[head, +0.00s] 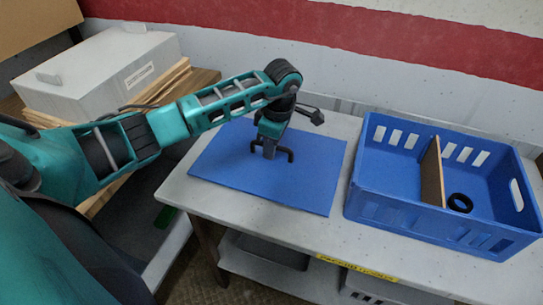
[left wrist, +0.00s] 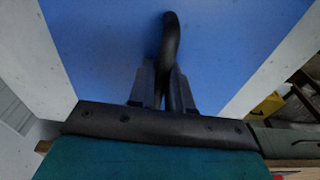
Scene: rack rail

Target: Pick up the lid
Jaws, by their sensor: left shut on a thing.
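The lid (head: 315,185) is a flat blue panel with a black bar handle (head: 289,154) near its middle. It lies flat over the left part of the grey table; I cannot tell whether it is slightly raised. My left gripper (head: 269,150) points down at the handle and is shut on it. In the left wrist view the fingers (left wrist: 163,68) close around the dark curved handle (left wrist: 170,35), with the blue lid (left wrist: 100,45) behind. Part of the handle is hidden by the fingers. My right gripper is out of view.
An open blue crate (head: 365,190) with a brown divider (head: 432,172) and a black ring (head: 460,203) stands right of the lid on the table (head: 260,222). A white box (head: 100,75) is at the left behind my arm. A wall runs along the back.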

